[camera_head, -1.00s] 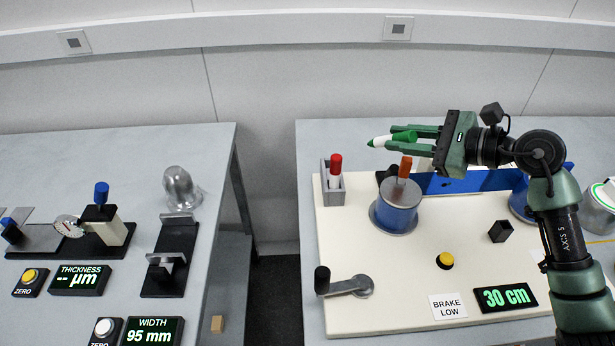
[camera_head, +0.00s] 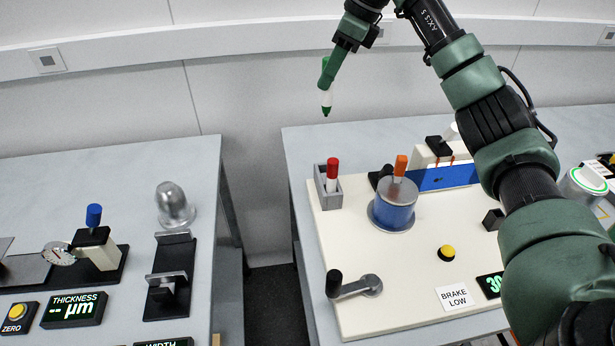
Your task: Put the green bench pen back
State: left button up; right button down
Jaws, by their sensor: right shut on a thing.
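The green and white bench pen (camera_head: 327,98) hangs upright with its green tip down, above and behind the board. My right gripper (camera_head: 328,72) is shut on the pen and points downward. A grey pen holder (camera_head: 328,196) stands at the board's back left corner, below the pen. A red-capped pen (camera_head: 332,172) stands in it. An orange-capped pen or knob (camera_head: 401,165) shows at the blue cylinder. My left gripper is not in view.
The blue cylinder (camera_head: 393,204), a crank (camera_head: 355,287) and a yellow button (camera_head: 447,253) are on the cream board (camera_head: 405,262). My right arm covers the board's right side. A gap separates the two benches. A metal dome (camera_head: 174,205) stands on the left bench.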

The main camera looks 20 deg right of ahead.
notch_tip(320, 180, down, 20)
jog(key=p, duration=0.2)
jog(key=shift+d+r, duration=0.15)
jog(key=shift+r, duration=0.05)
jog(key=shift+f, duration=0.1)
jog(key=c, duration=1.3)
grip_release()
jog(key=shift+b+v, duration=0.75)
jog(key=shift+v, duration=5.4)
